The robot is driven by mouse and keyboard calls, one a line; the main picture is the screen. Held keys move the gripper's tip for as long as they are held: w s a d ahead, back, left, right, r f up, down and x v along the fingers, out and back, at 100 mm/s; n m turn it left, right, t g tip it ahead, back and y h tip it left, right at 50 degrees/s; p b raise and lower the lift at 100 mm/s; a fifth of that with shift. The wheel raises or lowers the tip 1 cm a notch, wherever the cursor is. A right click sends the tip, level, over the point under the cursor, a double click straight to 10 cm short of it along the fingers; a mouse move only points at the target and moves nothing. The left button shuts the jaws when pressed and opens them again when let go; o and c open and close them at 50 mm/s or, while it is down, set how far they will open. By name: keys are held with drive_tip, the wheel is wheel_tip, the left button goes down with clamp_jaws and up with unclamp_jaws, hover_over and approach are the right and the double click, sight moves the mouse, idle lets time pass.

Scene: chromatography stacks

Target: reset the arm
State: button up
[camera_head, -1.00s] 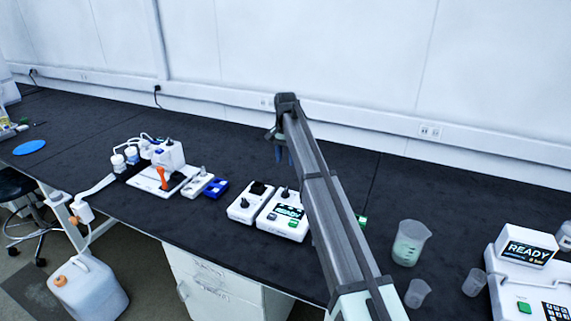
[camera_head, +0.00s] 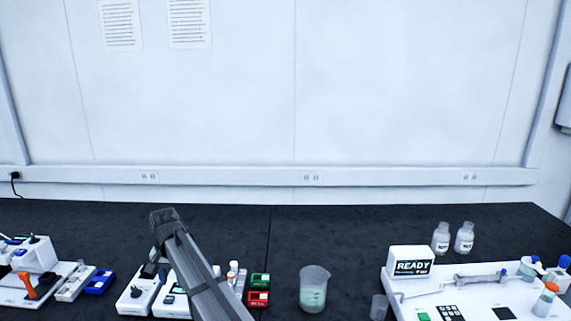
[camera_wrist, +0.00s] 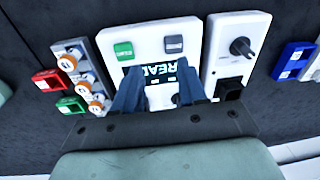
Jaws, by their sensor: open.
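My arm reaches up from the bottom of the head view, its bent joint above the black bench. In the wrist view my gripper (camera_wrist: 160,95) points down with its two blue-grey fingers apart and nothing between them. Beneath the fingers is a white device (camera_wrist: 150,38) with a green button, a grey button and a lit display, partly hidden by the fingers. I cannot tell how high the fingers are above it. In the head view the gripper's fingertips are not clearly visible.
In the wrist view, a white unit with a black knob (camera_wrist: 233,50) stands beside the device, and a rack of small vials (camera_wrist: 83,75) and red and green blocks on the other side. In the head view, a beaker (camera_head: 313,290) and a READY machine (camera_head: 411,260) stand to the right.

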drive_tip(key=s+d+f, duration=0.3)
drive_tip(key=s, duration=0.4)
drive_tip(key=s+d+f+n+y, duration=0.1)
drive_tip(key=s+d+f, duration=0.2)
drive_tip(key=s, duration=0.4)
drive_tip(key=s+d+f, duration=0.2)
drive_tip(key=s+d, duration=0.2)
drive_tip(key=s, duration=0.3)
drive_tip(key=s+d+f+n+g+h, duration=0.1)
drive_tip(key=s+d+f+g, duration=0.1)
drive_tip(key=s+d+f, duration=0.45)
drive_tip(key=s+d+f+n+g+h, duration=0.1)
drive_tip(key=s+d+f+n+g, duration=0.2)
drive_tip(key=f, duration=0.7)
drive_tip(key=s+d+f+g+h, duration=0.1)
drive_tip(key=s+d+f+g, duration=0.1)
drive_tip(key=s+d+f, duration=0.5)
drive_tip(key=s+d+f+m, duration=0.2)
drive_tip(key=d+f, duration=0.6)
drive_tip(key=d, duration=0.4)
drive_tip(key=s+d+f+m+y, duration=0.1)
drive_tip(key=s+d+f+m, duration=0.2)
drive_tip(key=d+f, duration=0.6)
drive_tip(key=d, duration=0.4)
drive_tip(key=shift+s+d+m, duration=0.15)
drive_tip(key=shift+m, duration=0.25)
